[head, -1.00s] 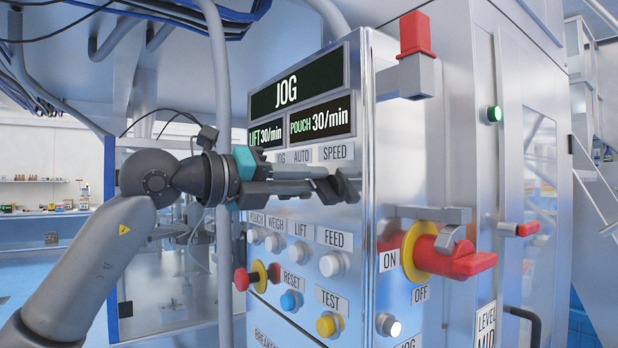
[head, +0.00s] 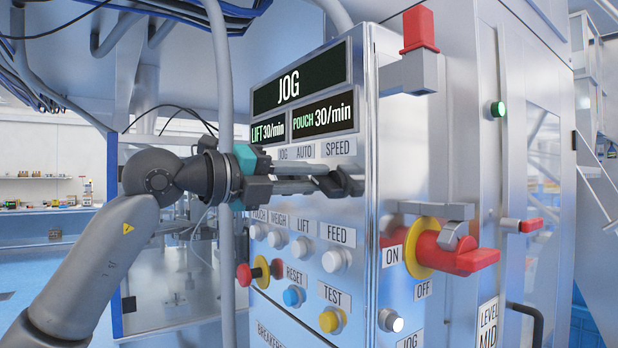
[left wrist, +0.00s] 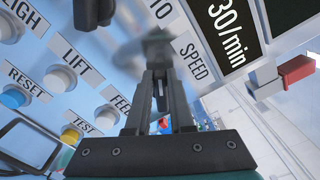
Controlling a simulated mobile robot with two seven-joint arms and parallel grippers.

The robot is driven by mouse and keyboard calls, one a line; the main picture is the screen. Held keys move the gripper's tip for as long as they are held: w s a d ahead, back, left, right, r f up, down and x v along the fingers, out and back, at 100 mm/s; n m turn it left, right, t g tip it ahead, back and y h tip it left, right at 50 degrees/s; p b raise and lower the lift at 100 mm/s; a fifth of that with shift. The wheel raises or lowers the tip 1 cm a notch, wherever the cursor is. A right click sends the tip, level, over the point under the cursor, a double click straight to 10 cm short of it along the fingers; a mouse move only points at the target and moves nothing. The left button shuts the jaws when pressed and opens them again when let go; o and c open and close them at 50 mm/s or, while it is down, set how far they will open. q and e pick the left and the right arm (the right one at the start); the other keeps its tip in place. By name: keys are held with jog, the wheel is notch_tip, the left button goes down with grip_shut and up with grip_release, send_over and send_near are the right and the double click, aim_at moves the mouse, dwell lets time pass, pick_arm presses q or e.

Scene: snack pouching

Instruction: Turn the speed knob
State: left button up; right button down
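The control panel (head: 362,265) shows "JOG", "LIFT 30/min" and "POUCH 30/min" on its displays. The SPEED label (head: 339,147) is readable above my left gripper (head: 342,183); it also shows in the left wrist view (left wrist: 195,60). The gripper's fingers lie across the panel front, with the tips just below that label. The speed knob cannot be made out clearly; the fingers cover its place. In the left wrist view the fingers of my left gripper (left wrist: 156,45) run close together, with a blurred grey shape at their tips. Whether they grip the knob is unclear. My right gripper is out of view.
White FEED (head: 336,261), blue RESET (head: 293,296) and yellow TEST (head: 331,320) buttons sit below the fingers. A red stop button (head: 244,275) sticks out at the left. The red ON/OFF handle (head: 468,260) protrudes at the right. A vertical pipe stands beside my wrist.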

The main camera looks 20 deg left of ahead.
pick_arm(q)
jog(key=o, duration=0.4)
jog(key=shift+o, duration=0.2)
jog(key=b+v, duration=0.3)
jog(key=v, duration=1.2)
